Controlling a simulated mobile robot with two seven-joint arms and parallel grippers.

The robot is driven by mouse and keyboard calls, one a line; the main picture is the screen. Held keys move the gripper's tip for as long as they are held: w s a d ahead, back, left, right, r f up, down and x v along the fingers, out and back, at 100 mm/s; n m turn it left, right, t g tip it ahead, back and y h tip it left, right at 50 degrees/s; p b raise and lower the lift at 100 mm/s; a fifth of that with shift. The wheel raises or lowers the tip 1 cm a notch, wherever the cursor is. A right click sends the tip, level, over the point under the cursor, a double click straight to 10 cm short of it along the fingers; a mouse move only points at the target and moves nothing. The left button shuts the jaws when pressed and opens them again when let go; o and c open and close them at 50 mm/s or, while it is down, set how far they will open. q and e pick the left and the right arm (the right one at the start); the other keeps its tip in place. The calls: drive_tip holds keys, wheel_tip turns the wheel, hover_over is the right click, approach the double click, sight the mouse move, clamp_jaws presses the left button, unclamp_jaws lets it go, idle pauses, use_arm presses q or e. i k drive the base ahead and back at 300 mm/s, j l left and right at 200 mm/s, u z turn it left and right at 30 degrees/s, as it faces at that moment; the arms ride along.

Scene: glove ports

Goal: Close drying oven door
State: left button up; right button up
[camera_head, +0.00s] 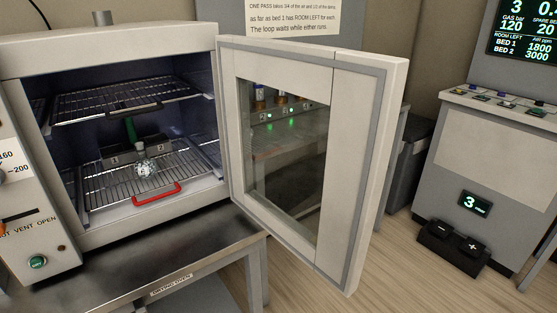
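The drying oven (150,212) stands on a metal table at the left. Its door (348,175) is wide open, hinged at the right side of the opening, and swung out toward me and to the right. The door has a pale frame, a grey seal and a dark glass window (285,165). Inside the oven are two wire racks. A small flask-like object with a shiny, crumpled lower part (146,170) is on the lower rack, and a red handle (157,192) is at that rack's front. Neither of my grippers is in view.
The table (170,265) bears a drying oven label. A control panel with a green button (37,262) is at the oven's left. A grey console (490,160) with displays stands at the right.

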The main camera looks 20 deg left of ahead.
sight(364, 92)
drive_tip(key=i+l+u, duration=0.2)
drive_tip(key=u, duration=0.25)
drive_tip(key=i+l+u, duration=0.55)
drive_tip(key=l+u, duration=0.15)
drive_tip(key=u, duration=0.15)
drive_tip(key=i+l+u, duration=0.1)
drive_tip(key=l+u, duration=0.75)
drive_tip(key=k+l+u, duration=0.25)
drive_tip(key=k+l+z, duration=0.1)
drive_tip(key=l+z, duration=0.2)
drive_tip(key=z, duration=0.15)
